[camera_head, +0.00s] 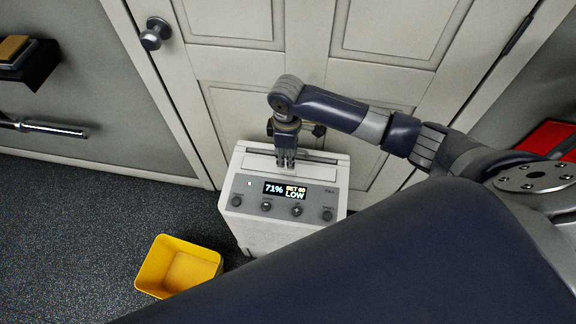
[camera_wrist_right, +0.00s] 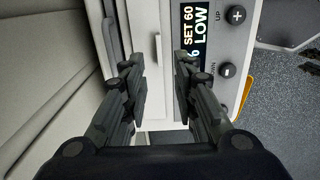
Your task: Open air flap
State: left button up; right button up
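A white dehumidifier (camera_head: 285,232) stands on the floor in front of the door. Its air flap (camera_head: 257,161) is a pale panel on the top, behind the display, and looks shut and flat. In the right wrist view the flap (camera_wrist_right: 142,30) shows with a thin raised lip (camera_wrist_right: 158,50). My right gripper (camera_head: 286,163) points down over the middle of the flap. In the right wrist view my right gripper (camera_wrist_right: 160,82) has its fingers apart, one each side of the lip, with nothing held. I cannot tell whether the fingertips touch the flap. My left gripper is not in view.
The front panel has a lit display (camera_head: 284,190) and several knobs. A yellow bin (camera_head: 180,268) stands on the floor at front left. A closed door (camera_head: 235,100) is close behind the unit. Dark floor (camera_head: 85,225) is clear at the left.

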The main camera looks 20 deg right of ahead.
aim_at(288, 171)
notch_tip(288, 171, down, 4)
jog(key=shift+r, duration=0.1)
notch_tip(288, 171, down, 3)
jog(key=shift+f, duration=0.2)
jog(key=shift+d+f, duration=0.1)
jog(key=shift+f, duration=0.3)
jog(key=shift+c, duration=0.3)
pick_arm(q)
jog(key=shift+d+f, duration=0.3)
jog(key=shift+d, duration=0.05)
pick_arm(e)
grip_shut()
